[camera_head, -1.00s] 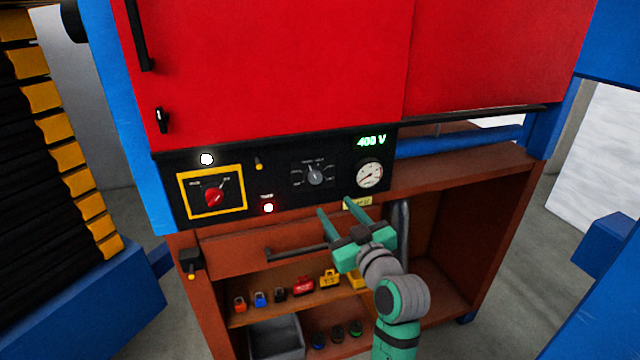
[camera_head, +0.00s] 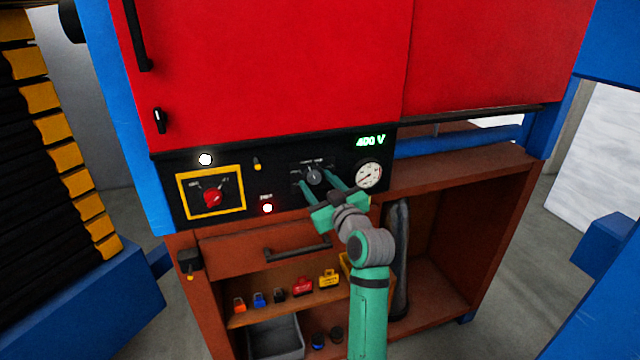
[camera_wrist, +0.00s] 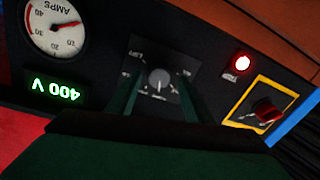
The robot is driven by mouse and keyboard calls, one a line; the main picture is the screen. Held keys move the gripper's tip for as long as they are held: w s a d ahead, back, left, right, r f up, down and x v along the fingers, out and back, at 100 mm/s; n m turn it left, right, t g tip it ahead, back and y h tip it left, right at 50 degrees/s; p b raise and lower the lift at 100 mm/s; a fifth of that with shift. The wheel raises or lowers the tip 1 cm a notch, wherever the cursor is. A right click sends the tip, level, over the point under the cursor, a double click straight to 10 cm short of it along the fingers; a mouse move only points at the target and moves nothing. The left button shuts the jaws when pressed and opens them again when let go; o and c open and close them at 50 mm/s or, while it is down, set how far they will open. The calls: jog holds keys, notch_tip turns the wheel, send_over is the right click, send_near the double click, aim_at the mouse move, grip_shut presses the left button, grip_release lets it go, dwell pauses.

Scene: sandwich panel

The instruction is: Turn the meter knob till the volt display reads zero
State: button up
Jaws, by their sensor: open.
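The meter knob (camera_head: 314,176) is a small grey dial on a dark plate in the black panel. In the wrist view the knob (camera_wrist: 158,79) shows between my two green fingers. The volt display (camera_head: 370,141) glows green and reads 400 V; it appears upside down in the wrist view (camera_wrist: 56,91). My gripper (camera_head: 318,184) is open, its fingertips at either side of the knob in the head view. I cannot tell whether they touch it.
A red switch (camera_head: 213,197) in a yellow frame and a lit red lamp (camera_head: 267,208) are left of the knob. A round amps gauge (camera_head: 368,174) is at its right. A drawer handle (camera_head: 297,250) sticks out below. Several padlocks stand on the shelf beneath.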

jog(key=shift+w+a, duration=0.1)
jog(key=shift+c, duration=0.4)
jog(key=c, duration=1)
jog(key=shift+o, duration=0.2)
jog(key=shift+m, duration=0.4)
jog(key=m, duration=0.2)
jog(key=shift+w+m, duration=0.1)
jog(key=shift+m, duration=0.3)
jog(key=m, duration=0.5)
jog(key=shift+t, duration=0.4)
jog(key=shift+d+m, duration=0.2)
jog(key=shift+m, duration=0.1)
